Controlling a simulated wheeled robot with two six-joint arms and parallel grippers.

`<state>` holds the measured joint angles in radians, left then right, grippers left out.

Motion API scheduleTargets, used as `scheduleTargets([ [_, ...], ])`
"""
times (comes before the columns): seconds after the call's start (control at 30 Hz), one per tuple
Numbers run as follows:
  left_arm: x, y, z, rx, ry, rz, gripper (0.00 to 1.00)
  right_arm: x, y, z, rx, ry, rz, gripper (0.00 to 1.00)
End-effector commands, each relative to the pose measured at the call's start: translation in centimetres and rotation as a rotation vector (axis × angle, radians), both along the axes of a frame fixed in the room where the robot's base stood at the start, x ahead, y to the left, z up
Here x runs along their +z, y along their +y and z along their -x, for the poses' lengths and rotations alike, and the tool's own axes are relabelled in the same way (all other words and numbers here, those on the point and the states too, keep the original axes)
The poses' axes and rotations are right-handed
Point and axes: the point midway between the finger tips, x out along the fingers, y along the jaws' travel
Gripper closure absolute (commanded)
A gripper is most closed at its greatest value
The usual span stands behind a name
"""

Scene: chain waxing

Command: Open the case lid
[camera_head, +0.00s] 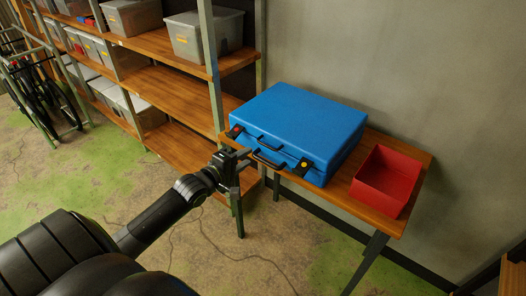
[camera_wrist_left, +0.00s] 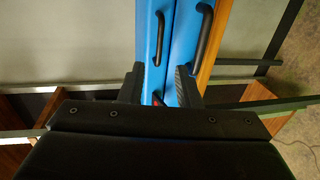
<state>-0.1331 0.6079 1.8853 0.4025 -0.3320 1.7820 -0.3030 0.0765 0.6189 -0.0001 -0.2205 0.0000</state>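The blue case (camera_head: 300,120) lies flat on the wooden table, its lid closed. Its front has black handles (camera_head: 268,158), a left latch with a red button (camera_head: 235,131) and a right latch with a yellow button (camera_head: 303,166). My left gripper (camera_head: 240,160) is at the front left corner of the case, just below the red-button latch. In the left wrist view, its fingers (camera_wrist_left: 160,86) stand apart with the case's front (camera_wrist_left: 157,40) and a bit of red between them. I cannot tell whether they touch the case. My right gripper is not in view.
An open red bin (camera_head: 386,180) stands on the table (camera_head: 345,190) to the right of the case. Wooden shelves (camera_head: 170,95) with grey boxes (camera_head: 203,32) stand at the left, close to the table. A wall rises behind the case.

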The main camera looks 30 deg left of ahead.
Motion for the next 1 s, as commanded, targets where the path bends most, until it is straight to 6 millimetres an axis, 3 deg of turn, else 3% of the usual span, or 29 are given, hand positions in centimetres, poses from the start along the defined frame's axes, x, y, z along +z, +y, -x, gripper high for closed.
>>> scheduleTargets([
  [0.3, -1.2, -0.5, -5.8, 0.0, -0.002, 0.002, 0.7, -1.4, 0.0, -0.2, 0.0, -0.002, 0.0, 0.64],
  [0.5, -1.7, -0.6, -8.2, 0.0, 0.0, 0.0, 0.7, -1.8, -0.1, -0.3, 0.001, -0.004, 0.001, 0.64],
  [0.93, -1.8, -0.7, -9.1, 0.0, 0.001, -0.001, 0.7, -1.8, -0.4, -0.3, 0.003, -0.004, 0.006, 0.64],
  [1.0, -1.8, -0.7, -9.0, 0.0, 0.001, -0.001, 0.76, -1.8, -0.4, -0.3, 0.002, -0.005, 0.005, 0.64],
])
